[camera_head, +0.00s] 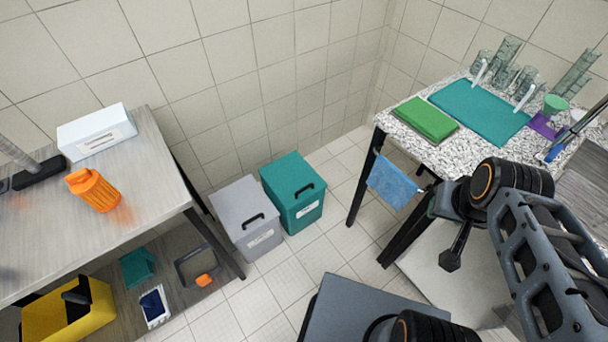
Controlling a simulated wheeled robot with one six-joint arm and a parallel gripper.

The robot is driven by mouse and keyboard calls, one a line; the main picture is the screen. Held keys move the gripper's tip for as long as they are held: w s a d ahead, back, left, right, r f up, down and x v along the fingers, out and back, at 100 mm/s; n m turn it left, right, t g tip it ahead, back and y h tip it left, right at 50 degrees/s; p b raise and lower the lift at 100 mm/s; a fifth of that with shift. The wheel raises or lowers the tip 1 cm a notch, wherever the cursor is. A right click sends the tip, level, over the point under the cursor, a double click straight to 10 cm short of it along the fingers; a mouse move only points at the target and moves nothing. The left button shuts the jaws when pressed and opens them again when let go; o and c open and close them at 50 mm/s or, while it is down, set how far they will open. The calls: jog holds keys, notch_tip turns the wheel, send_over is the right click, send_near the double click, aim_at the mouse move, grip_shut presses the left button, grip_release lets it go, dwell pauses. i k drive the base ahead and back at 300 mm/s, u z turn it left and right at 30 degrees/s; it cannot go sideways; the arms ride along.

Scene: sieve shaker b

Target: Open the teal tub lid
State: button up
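The teal tub (302,212) stands on the floor between the two tables, with a white label on its front. Its teal lid (285,172) lies flat on top and looks closed, with a dark handle near the front edge. My gripper (451,262) hangs at the right, in front of the speckled table and well apart from the tub. It looks dark and narrow from this angle, and its fingers cannot be made out clearly.
A grey lidded tub (248,212) stands close at the teal tub's left. The wooden table (150,200) is left, the speckled table (465,150) right, with a blue cloth (392,181) hanging at its side. Tiled floor (330,245) in front of the tubs is clear.

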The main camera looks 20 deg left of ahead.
aim_at(291, 177)
jog(key=u, duration=0.45)
jog(key=i, duration=0.75)
jog(key=u, duration=1.2)
jog(key=i, duration=0.5)
jog(key=u, duration=0.4)
